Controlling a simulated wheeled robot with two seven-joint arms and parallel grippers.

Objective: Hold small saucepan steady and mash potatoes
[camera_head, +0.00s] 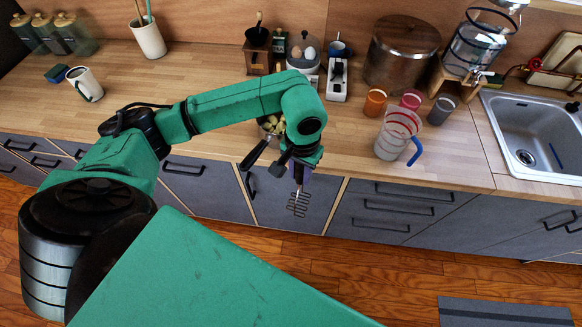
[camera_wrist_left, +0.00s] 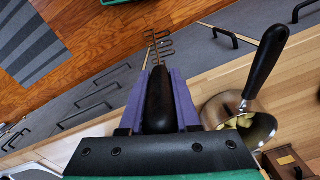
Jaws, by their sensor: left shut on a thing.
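The small saucepan (camera_wrist_left: 258,131) stands on the wooden counter near its front edge, with its black handle (camera_wrist_left: 266,62) sticking out past the edge. Pale yellow potato pieces (camera_head: 268,124) lie inside it; my left arm partly covers the pan in the head view. My left gripper (camera_head: 298,180) is shut on the black handle of the potato masher (camera_wrist_left: 155,100). The masher's zigzag metal head (camera_head: 299,204) hangs down in front of the cabinet doors, beside the pan and apart from it. My right gripper is not in view.
A glass pitcher (camera_head: 397,135) and several cups, including an orange one (camera_head: 375,102), stand right of the pan. A coffee grinder (camera_head: 258,55), an egg cooker (camera_head: 303,53) and a large metal pot (camera_head: 400,52) stand behind. The counter left of the pan is mostly clear.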

